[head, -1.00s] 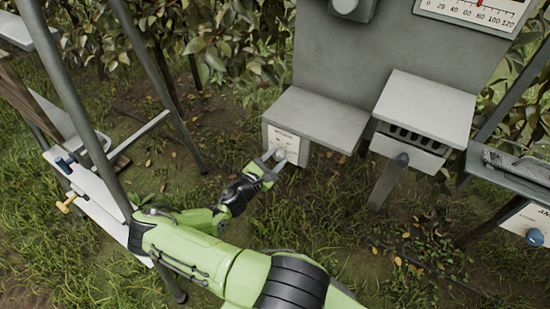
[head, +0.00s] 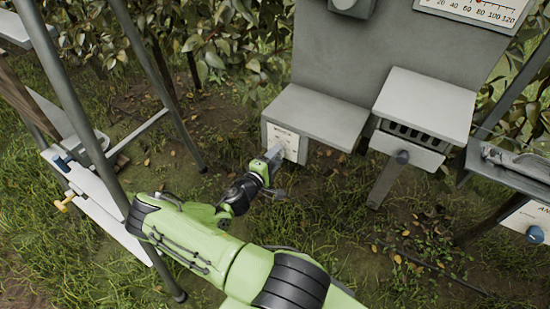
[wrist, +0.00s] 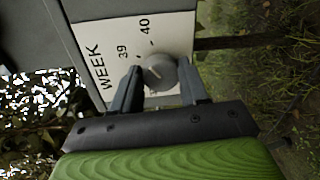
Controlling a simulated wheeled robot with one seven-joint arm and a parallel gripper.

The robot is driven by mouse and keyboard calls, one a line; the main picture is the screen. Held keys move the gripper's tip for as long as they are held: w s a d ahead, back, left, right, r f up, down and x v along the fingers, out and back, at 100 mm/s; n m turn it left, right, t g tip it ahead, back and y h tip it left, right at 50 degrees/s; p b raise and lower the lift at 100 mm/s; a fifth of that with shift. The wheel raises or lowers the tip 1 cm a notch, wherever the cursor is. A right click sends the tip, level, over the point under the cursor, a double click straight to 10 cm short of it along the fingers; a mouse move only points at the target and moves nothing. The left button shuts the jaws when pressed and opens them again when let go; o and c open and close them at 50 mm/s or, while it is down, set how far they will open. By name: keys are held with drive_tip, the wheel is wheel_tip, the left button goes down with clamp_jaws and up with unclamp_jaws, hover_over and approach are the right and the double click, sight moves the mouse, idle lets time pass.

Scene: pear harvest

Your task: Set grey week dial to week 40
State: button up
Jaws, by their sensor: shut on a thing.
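The grey box (head: 318,115) juts out above the panel. A metal frame post (head: 160,80) stands left of my arm. Grass lies below.

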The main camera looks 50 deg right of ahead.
drive_tip(key=shift+s+f+m+t+b, duration=0.15)
drive_tip(key=shift+m+b, duration=0.2)
drive_tip(key=shift+m, duration=0.65)
drive_tip(key=shift+w+f+m+t+b, duration=0.15)
drive_tip(key=shift+m+b, duration=0.15)
drive_tip(key=shift+m, duration=0.7)
drive_tip(key=shift+s+r, duration=0.1)
drive_tip(key=o, duration=1.1)
drive_tip(key=shift+r, duration=0.1)
drive_tip(key=shift+c, duration=0.2)
drive_tip(key=s+a+r+p, duration=0.1)
drive_tip(key=a+p, duration=0.1)
drive_tip(key=a, duration=1.3)
drive_tip(key=shift+s+a+r, duration=0.2)
drive_tip(key=shift+s+a, duration=0.15)
